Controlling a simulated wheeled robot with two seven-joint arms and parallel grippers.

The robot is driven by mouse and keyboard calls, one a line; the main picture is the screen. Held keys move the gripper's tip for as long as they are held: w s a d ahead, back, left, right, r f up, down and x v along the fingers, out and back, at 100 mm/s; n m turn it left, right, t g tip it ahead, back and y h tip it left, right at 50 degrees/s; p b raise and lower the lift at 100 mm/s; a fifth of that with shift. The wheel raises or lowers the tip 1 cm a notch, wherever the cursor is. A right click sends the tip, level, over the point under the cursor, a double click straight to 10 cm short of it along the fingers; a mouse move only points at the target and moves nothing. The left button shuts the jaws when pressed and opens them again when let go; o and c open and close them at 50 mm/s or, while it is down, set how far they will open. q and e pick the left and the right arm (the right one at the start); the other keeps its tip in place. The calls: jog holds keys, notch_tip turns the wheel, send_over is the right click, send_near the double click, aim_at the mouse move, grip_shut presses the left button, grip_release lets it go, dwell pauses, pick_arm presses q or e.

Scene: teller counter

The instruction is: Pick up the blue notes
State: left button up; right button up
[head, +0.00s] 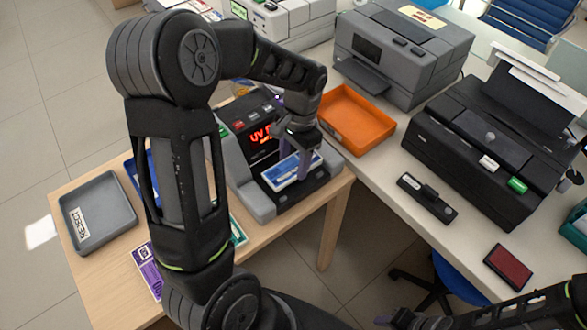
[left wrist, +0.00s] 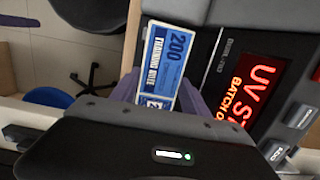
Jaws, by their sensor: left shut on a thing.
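The blue notes (head: 283,174) lie at the front slot of the grey counting machine (head: 247,170), which has a red lit display. My left gripper (head: 297,150) reaches down from above with its purple fingers on the notes and is shut on them. In the left wrist view the blue notes (left wrist: 168,52) show the number 200 and run in between the fingers of the left gripper (left wrist: 158,98). Part of the notes is hidden by the gripper. My right gripper (head: 398,318) is at the bottom edge, small and dark, its fingers unclear.
An orange tray (head: 357,146) stands right of the machine, and a grey tray (head: 72,228) stands at the left of the wooden table. Purple notes (head: 145,272) lie near its front. A grey printer (head: 440,58), a black printer (head: 450,150) and a stamp pad (head: 508,267) are on the white counter.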

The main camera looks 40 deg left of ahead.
aim_at(294, 166)
pick_arm(q)
notch_tip(294, 166, up, 6)
jog(key=shift+r, duration=0.1)
dwell(0.7)
